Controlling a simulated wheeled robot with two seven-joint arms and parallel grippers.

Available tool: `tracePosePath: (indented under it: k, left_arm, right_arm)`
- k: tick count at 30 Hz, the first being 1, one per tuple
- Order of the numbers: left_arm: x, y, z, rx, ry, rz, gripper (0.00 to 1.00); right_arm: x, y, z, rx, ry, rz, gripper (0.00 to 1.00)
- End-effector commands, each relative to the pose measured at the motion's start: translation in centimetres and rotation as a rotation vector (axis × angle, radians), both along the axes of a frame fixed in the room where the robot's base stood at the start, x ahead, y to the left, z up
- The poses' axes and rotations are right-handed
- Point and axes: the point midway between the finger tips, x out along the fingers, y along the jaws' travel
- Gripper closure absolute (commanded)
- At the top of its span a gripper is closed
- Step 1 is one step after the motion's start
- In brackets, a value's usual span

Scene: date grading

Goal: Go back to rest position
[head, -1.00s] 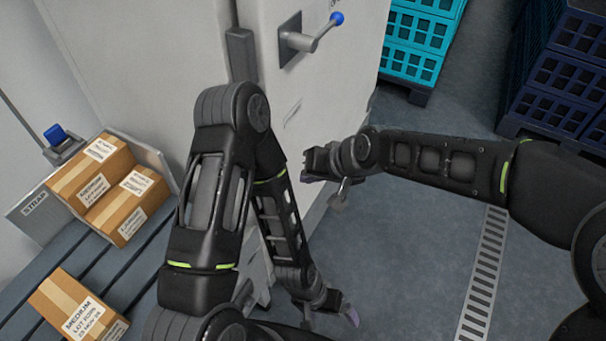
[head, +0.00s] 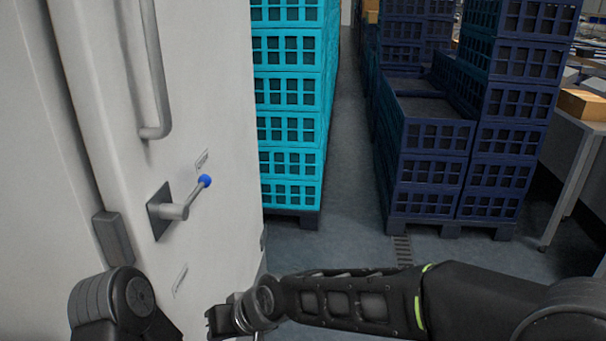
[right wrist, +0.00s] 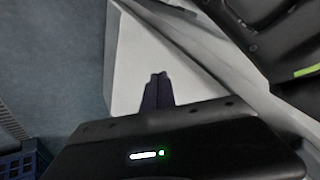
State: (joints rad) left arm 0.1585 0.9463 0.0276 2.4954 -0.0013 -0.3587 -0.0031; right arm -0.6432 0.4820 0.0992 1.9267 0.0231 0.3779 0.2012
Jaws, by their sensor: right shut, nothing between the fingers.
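My right gripper shows in the right wrist view (right wrist: 158,90) with its two dark fingers together and nothing between them. Pale, flat surfaces lie behind the fingers. In the head view my right arm comes in from the right along the bottom edge; its wrist is in front of the white cabinet door (head: 225,215), and its fingertips cannot be made out. Of my left arm only a rounded joint shows at bottom left; my left gripper is out of the picture.
The door carries a lever handle with a blue knob (head: 205,181) and a long grey bar handle (head: 157,75). Turquoise crates (head: 290,130) and dark blue crates (head: 430,170) stand behind, with a narrow floor aisle between them. A table (head: 575,150) stands at right.

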Motion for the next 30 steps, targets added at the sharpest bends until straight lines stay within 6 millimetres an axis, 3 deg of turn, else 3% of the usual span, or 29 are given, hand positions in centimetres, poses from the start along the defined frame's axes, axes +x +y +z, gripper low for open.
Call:
tracePosePath:
  k: [2,5,8,11,15,18,21,23,30]
  left_arm:
    - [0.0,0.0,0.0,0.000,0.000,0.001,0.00]
    - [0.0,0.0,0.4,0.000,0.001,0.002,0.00]
    - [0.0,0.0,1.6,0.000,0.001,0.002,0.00]
    - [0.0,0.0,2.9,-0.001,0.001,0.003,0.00]
    - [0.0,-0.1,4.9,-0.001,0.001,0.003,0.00]
    - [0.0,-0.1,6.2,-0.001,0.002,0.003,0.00]
    - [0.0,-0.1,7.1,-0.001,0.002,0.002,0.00]
    - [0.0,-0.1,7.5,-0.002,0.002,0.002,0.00]
    - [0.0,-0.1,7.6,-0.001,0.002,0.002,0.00]
  right_arm:
    - [0.4,0.3,-0.2,0.022,-0.047,0.005,1.00]
    - [0.5,-0.8,-3.6,0.024,-0.089,-0.002,1.00]
    - [0.9,-4.7,-8.7,-0.005,-0.072,-0.059,1.00]
    - [-0.1,-10.0,-14.2,-0.049,-0.014,-0.138,1.00]
    - [-4.6,-17.9,-20.8,-0.109,0.123,-0.263,1.00]
    - [-9.1,-22.2,-23.7,-0.141,0.245,-0.352,1.00]
    - [-13.3,-24.8,-25.3,-0.160,0.369,-0.423,1.00]
    - [-14.8,-25.9,-25.8,-0.163,0.426,-0.461,1.00]
    - [-15.4,-27.0,-26.5,-0.159,0.464,-0.513,1.00]
